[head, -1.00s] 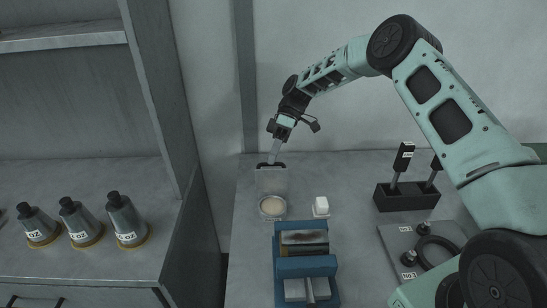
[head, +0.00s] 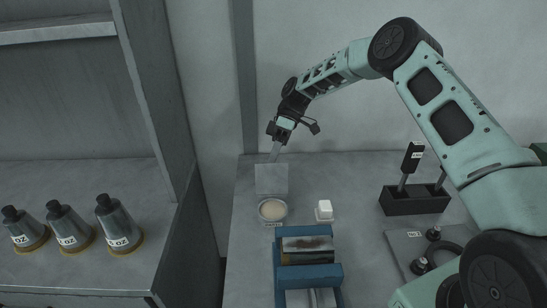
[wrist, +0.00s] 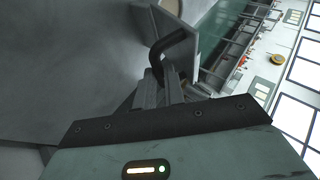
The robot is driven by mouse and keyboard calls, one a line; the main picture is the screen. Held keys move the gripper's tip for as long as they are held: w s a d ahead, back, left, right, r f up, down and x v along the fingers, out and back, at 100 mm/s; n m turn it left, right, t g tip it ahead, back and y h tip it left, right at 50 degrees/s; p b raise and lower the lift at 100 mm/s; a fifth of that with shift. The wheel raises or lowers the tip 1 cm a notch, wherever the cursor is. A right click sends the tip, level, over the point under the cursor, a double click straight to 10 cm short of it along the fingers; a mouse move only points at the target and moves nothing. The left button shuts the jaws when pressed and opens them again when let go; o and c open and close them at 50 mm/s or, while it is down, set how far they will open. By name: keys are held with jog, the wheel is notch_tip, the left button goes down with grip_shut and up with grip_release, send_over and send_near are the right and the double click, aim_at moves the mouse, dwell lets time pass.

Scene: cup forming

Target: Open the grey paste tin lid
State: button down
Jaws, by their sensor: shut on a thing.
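The grey paste tin (head: 286,216) stands on the bench, its round mouth uncovered and pale paste showing inside. Its flat grey lid (head: 271,180) stands raised at the tin's far side, roughly upright. My gripper (head: 276,153) is above the lid's upper edge. In the wrist view, the dark bent lid handle (wrist: 172,42) runs from the lid plate (wrist: 183,27) to between my fingertips (wrist: 168,85), which are shut on it. The handle is hard to make out in the head view.
A small white block (head: 324,209) sits right of the tin. A blue fixture (head: 308,270) stands in front. A black tool rack (head: 414,200) is at right. Several grey bottles (head: 118,223) stand on the left counter. The wall is close behind the lid.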

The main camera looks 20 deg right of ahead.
jog(key=shift+w+d+f, duration=0.1)
jog(key=shift+d+f, duration=0.15)
jog(key=shift+f, duration=0.45)
jog(key=c, duration=1.5)
grip_release()
jog(key=shift+w+f, duration=0.15)
jog(key=shift+w, duration=0.05)
jog(key=shift+w+r, duration=0.1)
jog(key=shift+r, duration=0.3)
notch_tip(320, 180, up, 10)
jog(key=shift+a+f+b, duration=0.1)
jog(key=shift+b, duration=0.45)
